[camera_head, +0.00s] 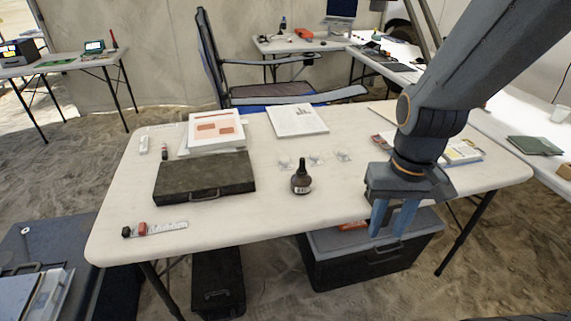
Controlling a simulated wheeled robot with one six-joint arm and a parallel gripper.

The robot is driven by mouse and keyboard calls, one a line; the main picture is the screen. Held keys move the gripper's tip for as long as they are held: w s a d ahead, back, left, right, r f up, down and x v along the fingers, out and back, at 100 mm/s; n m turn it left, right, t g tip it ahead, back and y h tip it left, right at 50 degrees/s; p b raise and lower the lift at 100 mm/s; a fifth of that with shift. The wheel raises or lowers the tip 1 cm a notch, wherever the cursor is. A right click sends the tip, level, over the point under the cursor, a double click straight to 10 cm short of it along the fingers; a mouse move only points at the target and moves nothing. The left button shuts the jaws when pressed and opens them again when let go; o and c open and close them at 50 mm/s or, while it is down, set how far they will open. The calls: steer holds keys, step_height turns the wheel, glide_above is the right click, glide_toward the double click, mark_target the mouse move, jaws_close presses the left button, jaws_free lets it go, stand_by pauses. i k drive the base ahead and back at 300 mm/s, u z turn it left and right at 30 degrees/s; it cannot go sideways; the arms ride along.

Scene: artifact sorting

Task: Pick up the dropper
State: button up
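A dark brown dropper bottle (301,182) with a narrow black top stands upright near the middle of the white table (270,225). A smaller dark bottle (165,153) stands at the table's left; I cannot tell exactly what it is. My gripper (390,230) points down at the table's front edge, to the right of the dropper bottle and apart from it. Its two blue-grey fingers are spread, with nothing seen between them.
A dark flat case (205,178) lies left of the dropper bottle. Several small clear pieces (315,159) lie behind it. Books and papers (297,121) are at the back. A scale bar (160,229) lies front left. The table in front of the bottle is clear.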

mark_target(302, 170)
steer(key=u, duration=0.9)
steer(key=k, duration=0.75)
steer(key=z, duration=0.85)
steer(key=i, duration=1.5)
